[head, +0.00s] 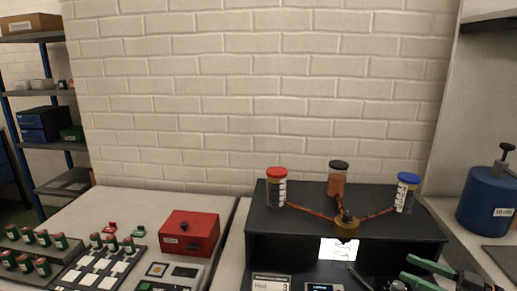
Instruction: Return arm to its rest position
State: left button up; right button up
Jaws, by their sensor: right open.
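My right gripper (405,267) is at the bottom right, with two green fingers apart and nothing visible between them. It is in front of the right part of the black bench unit (290,222). My left gripper is not in view. On the unit stand canisters with a red lid (276,173), a black lid (339,166) and a blue lid (409,178). Red-orange hoses run from them to a brass-coloured round piece (345,228) at the middle front. The rest of my right arm is mostly cut off by the frame's lower edge.
A blue tank (488,196) stands at the right. Shelving (45,95) is at the far left. The air before the brick wall is clear.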

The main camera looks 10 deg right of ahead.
jog(key=a+f+m+h, duration=0.1)
jog(key=a+f, duration=0.3)
jog(key=a+f+h, duration=0.1)
jog(key=a+f, duration=0.2)
jog(key=a, duration=0.1)
jog(key=a+f+m+h, duration=0.1)
jog(key=a+f, duration=0.3)
jog(key=shift+w+f+m+h, duration=0.3)
jog(key=shift+w+f+h, duration=0.05)
jog(key=shift+h, duration=0.05)
jog(key=s+a+f+m+g+h, duration=0.35)
jog(key=s+a+f+h, duration=0.35)
jog(key=s, duration=0.3)
jog(key=s+g+h, duration=0.1)
jog(key=s+g, duration=0.5)
jog(key=s, duration=0.8)
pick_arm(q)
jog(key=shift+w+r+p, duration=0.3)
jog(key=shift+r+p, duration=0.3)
pick_arm(e)
jog(key=w+a+f+t+y, duration=0.1)
jog(key=w+a+f+t, duration=0.1)
jog(key=f, duration=0.3)
jog(key=w+a+f+t+y, duration=0.1)
jog(key=w+a+f+t, duration=0.1)
jog(key=f+t, duration=0.1)
jog(key=shift+w+a+f, duration=0.15)
jog(key=shift+a+f, duration=0.05)
jog(key=shift+f, duration=0.7)
jog(key=shift+m, duration=0.25)
